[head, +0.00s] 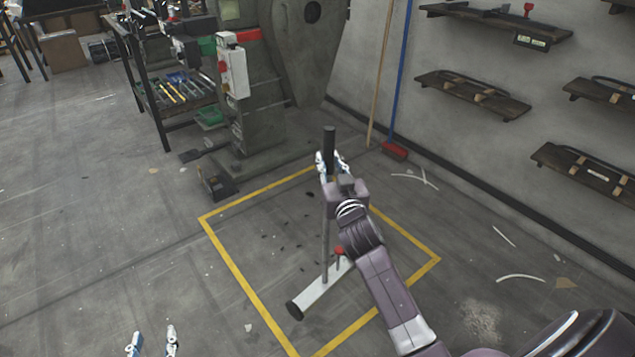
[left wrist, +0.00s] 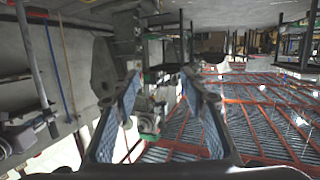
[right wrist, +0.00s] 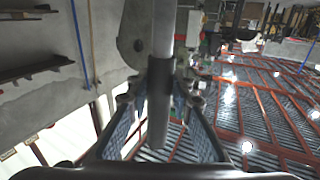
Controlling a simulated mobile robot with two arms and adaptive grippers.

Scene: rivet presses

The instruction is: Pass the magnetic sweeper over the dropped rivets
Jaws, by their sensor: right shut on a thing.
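The magnetic sweeper (head: 325,225) stands inside a yellow floor outline, its pole slightly tilted. Its pale base bar (head: 318,288) has a dark round end and rests on or close to the floor; I cannot tell which. A red knob sits on the bar. My right gripper (head: 331,165) is shut on the black handle, which also shows between its fingers in the right wrist view (right wrist: 159,105). Dropped rivets (head: 285,247) lie as several small dark specks left of the pole. My left gripper (head: 153,343) is open and empty at the bottom left; its parted fingers show in the left wrist view (left wrist: 163,95).
The yellow outline (head: 240,273) surrounds mostly clear floor. A press (head: 285,60) and a tool bench (head: 175,90) stand behind. A dark pedal-like box (head: 217,184) lies beside the outline's left corner. A red broom (head: 395,151) leans at the wall, with shelves (head: 475,92) to the right.

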